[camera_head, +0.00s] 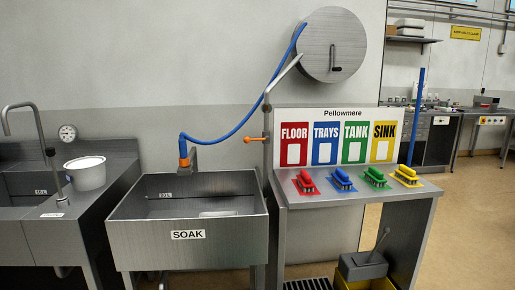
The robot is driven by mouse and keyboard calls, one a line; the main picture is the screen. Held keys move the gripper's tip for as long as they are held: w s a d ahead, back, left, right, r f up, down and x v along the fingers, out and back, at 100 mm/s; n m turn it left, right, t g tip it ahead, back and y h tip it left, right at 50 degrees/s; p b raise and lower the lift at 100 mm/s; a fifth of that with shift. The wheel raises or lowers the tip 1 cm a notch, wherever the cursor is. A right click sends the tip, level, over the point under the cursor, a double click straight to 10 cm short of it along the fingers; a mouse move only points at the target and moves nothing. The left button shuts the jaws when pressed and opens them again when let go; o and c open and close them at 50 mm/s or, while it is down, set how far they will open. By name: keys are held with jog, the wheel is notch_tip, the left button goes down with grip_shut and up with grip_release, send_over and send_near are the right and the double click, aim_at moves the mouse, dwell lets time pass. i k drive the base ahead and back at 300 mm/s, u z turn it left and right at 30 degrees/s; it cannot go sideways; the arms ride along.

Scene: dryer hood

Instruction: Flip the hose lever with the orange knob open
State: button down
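The hose lever with the orange knob (247,140) sticks out to the left from an upright metal pipe (266,118), between the soak sink and the sign board. It lies roughly level, with the knob at its left end. A blue hose (243,118) runs from the hose reel (334,44) on the wall down to an orange-ended nozzle (184,160) at the back of the soak sink (188,235). No water is visible coming out. My gripper is not in view.
A table (300,200) to the right holds red, blue, green and yellow brushes. A grey and yellow bucket (362,266) stands under it. A steel counter with a white pot (86,172) is at the left. Open floor (468,220) lies at the right.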

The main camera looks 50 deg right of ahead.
aim_at(247, 139)
jog(key=z, duration=0.8)
jog(key=i, duration=0.85)
jog(key=z, duration=0.2)
